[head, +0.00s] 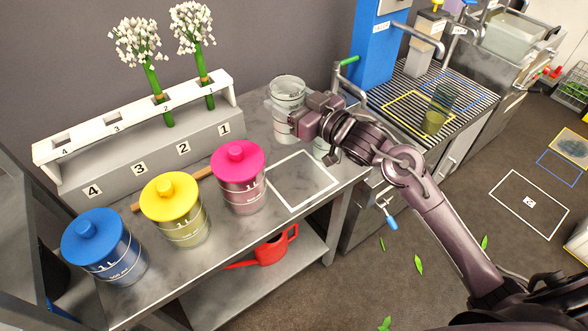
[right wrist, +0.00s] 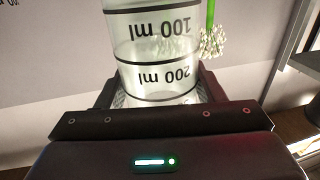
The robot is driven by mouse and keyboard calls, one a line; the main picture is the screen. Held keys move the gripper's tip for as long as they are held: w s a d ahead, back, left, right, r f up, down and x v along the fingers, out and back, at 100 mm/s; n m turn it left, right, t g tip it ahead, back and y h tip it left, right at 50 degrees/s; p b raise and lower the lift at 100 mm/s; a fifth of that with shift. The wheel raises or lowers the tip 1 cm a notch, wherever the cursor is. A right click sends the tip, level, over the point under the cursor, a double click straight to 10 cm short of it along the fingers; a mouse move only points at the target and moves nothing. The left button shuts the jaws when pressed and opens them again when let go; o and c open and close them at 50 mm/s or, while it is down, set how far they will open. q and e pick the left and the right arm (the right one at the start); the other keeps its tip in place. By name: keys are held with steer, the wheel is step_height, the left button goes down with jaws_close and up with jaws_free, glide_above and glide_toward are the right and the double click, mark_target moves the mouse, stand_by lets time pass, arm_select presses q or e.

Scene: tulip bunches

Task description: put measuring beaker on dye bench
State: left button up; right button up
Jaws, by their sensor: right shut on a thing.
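The clear measuring beaker (head: 287,90) with black rings shows at the back right end of the grey dye bench (head: 250,235). My right gripper (head: 296,124) is shut on it from the right. In the right wrist view the beaker (right wrist: 155,45) is between the fingers, its 100 ml and 200 ml marks upside down in the picture. I cannot tell whether its base touches the bench. A white outlined square (head: 301,180) on the bench top is empty. My left gripper is not in view.
Pink (head: 238,178), yellow (head: 174,208) and blue (head: 104,246) lidded jars stand along the bench front. A numbered rack (head: 140,150) holds two white flower stems behind them. Another clear vessel (head: 320,149) is partly hidden by my right arm. A slatted drainboard (head: 395,110) lies right.

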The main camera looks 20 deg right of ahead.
step_height(320, 180, down, 18)
steer(key=shift+p, duration=0.3)
steer(key=shift+s+f, duration=0.1)
steer(key=shift+f, duration=0.1)
steer(key=o, duration=1.3)
steer(key=shift+o, duration=0.2)
steer(key=shift+r, duration=0.15)
steer(key=b+v, duration=0.1)
steer(key=v, duration=1.1)
steer(key=shift+a, duration=0.1)
